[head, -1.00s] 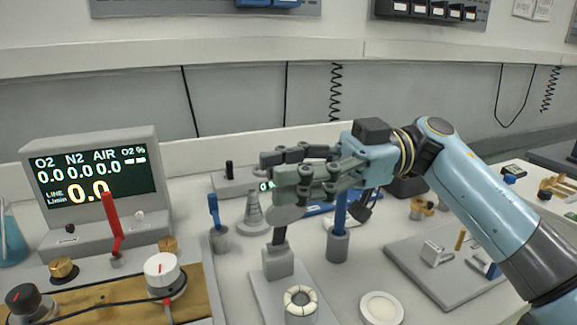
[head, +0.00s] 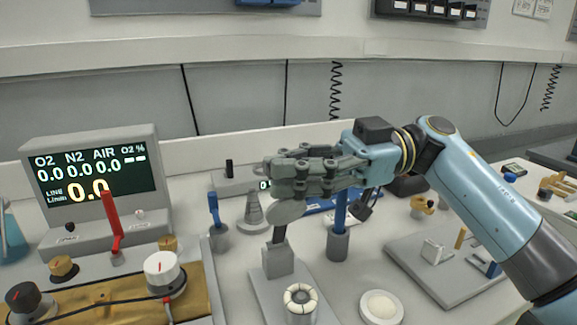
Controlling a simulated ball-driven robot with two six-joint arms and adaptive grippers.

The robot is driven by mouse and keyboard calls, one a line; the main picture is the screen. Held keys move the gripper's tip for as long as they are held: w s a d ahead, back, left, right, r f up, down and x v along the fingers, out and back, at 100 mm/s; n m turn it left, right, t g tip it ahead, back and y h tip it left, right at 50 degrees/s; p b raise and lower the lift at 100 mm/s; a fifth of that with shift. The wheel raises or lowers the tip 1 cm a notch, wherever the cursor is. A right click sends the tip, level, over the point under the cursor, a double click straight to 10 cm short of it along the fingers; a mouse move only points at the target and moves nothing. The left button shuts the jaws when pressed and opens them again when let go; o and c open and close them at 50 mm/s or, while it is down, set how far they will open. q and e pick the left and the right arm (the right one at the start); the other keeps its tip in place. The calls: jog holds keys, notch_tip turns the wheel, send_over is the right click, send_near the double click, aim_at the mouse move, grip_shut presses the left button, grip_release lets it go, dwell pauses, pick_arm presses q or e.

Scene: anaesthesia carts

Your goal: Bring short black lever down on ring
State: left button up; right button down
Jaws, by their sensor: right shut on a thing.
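The short black lever (head: 280,234) stands nearly upright, leaning slightly right, from a grey block (head: 278,262) on a narrow grey base. A ring (head: 300,297) with cream segments and a dark centre sits on a short post in front of the block, apart from the lever. My right gripper (head: 286,188) is over the lever's top, its fingers drawn together and shut on it. The fingers and a grey rounded piece hide the lever's upper end. My left gripper is out of view.
A red lever (head: 112,222) and a white knob (head: 161,267) stand on the panel at left, below a display (head: 95,180). A blue-handled post (head: 339,235) stands close behind right. A round white dish (head: 381,307) lies right of the ring.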

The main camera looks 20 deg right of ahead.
jog(key=s+f+n+b, duration=0.6)
jog(key=f+n, duration=0.1)
jog(key=s+f+n+b, duration=0.4)
jog(key=shift+d+f, duration=0.2)
jog(key=shift+f, duration=0.05)
jog(key=shift+s+f+n+b, duration=0.15)
jog(key=shift+f+n+b, duration=0.45)
jog(key=shift+n, duration=0.2)
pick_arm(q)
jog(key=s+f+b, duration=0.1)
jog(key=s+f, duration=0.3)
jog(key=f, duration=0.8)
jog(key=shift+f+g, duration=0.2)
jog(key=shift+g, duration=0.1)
pick_arm(e)
jog(key=shift+s+f, duration=0.1)
jog(key=shift+f, duration=0.85)
jog(key=c, duration=1.3)
grip_release()
jog(key=shift+c, duration=0.2)
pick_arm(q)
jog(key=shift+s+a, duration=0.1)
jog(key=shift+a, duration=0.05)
